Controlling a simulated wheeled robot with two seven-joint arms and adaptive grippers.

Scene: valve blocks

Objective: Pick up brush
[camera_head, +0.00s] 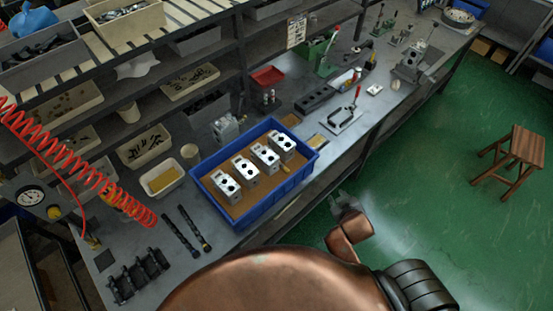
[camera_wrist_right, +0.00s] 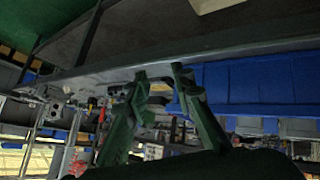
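I cannot pick out a brush for certain. A small yellowish piece (camera_head: 285,168) lies by the front right wall inside the blue crate (camera_head: 224,218); it is too small to identify. My right gripper (camera_head: 346,203) shows small and dim beyond my copper-coloured arm, in front of the bench edge and to the right of the crate. In the right wrist view its two fingers (camera_wrist_right: 161,74) stand apart with nothing held between them, below the bench's edge. My left gripper is not in view.
Several white valve blocks (camera_head: 246,171) stand in the crate on the workbench (camera_head: 216,238). Two dark rods (camera_head: 180,229) and a black ribbed part (camera_head: 138,275) lie left of it. A red hose (camera_head: 75,157) hangs at left. A wooden stool (camera_head: 513,155) stands on open green floor.

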